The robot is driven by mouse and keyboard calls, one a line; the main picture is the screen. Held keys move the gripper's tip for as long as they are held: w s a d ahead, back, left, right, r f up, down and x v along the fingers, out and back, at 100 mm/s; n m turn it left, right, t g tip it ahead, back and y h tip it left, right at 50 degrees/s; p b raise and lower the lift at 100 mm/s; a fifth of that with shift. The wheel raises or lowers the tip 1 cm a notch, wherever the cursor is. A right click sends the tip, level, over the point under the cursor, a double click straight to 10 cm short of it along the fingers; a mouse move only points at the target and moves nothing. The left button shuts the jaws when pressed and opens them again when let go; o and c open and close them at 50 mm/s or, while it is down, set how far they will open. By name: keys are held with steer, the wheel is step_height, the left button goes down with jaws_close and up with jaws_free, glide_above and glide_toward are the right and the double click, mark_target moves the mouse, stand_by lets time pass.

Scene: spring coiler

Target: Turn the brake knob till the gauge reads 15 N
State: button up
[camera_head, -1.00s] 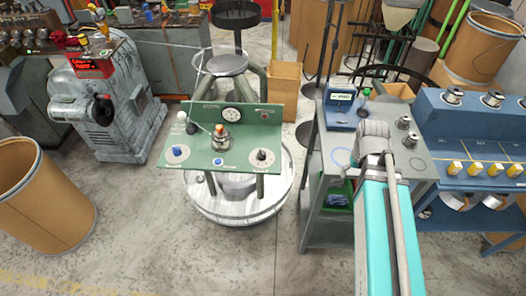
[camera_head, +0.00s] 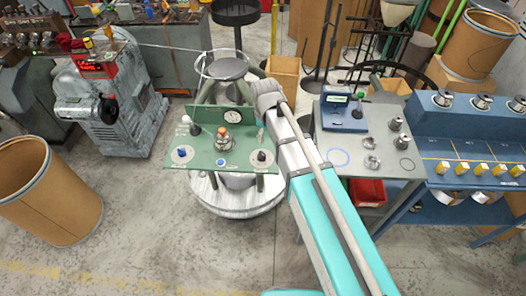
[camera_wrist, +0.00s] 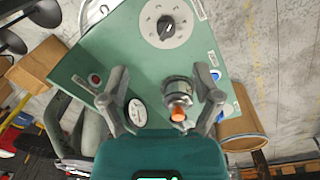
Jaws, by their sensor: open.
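A green panel (camera_head: 205,163) stands on a round white base. A black knob on a white dial (camera_head: 261,156) is at its right, and also shows at the top of the wrist view (camera_wrist: 165,26). I cannot read which knob is the brake. An orange-tipped metal post (camera_head: 222,138) stands mid-panel; it also shows in the wrist view (camera_wrist: 178,100). A round white gauge (camera_head: 233,115) is on the upright back plate; its reading is too small to tell. My gripper (camera_wrist: 161,72) is open and empty above the panel, apart from the black knob.
A blue knob (camera_head: 182,153) is at the panel's left. A grey bench (camera_head: 345,143) with a blue display box (camera_head: 343,112) and metal parts is to the right. A worn grey machine (camera_head: 110,120) and a brown drum (camera_head: 45,190) are at left. The floor in front is clear.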

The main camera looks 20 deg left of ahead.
mark_target(262, 153)
steer(key=shift+s+a+r+n, duration=0.1)
steer(key=shift+a+n, duration=0.1)
steer(key=shift+a, duration=0.3)
steer(key=shift+s+a+r+n, duration=0.1)
steer(key=shift+a+n, duration=0.1)
steer(key=shift+a, duration=0.3)
steer(key=f+b, duration=1.3)
steer(key=shift+w+d+f+b, duration=0.15)
steer(key=shift+w+f+b, duration=0.15)
steer(key=shift+w+f, duration=0.1)
stand_by(0.5)
steer(key=c, duration=1.1)
steer(key=shift+s+d, duration=0.1)
steer(key=shift+d, duration=0.1)
jaws_close()
steer(key=shift+a, duration=0.2)
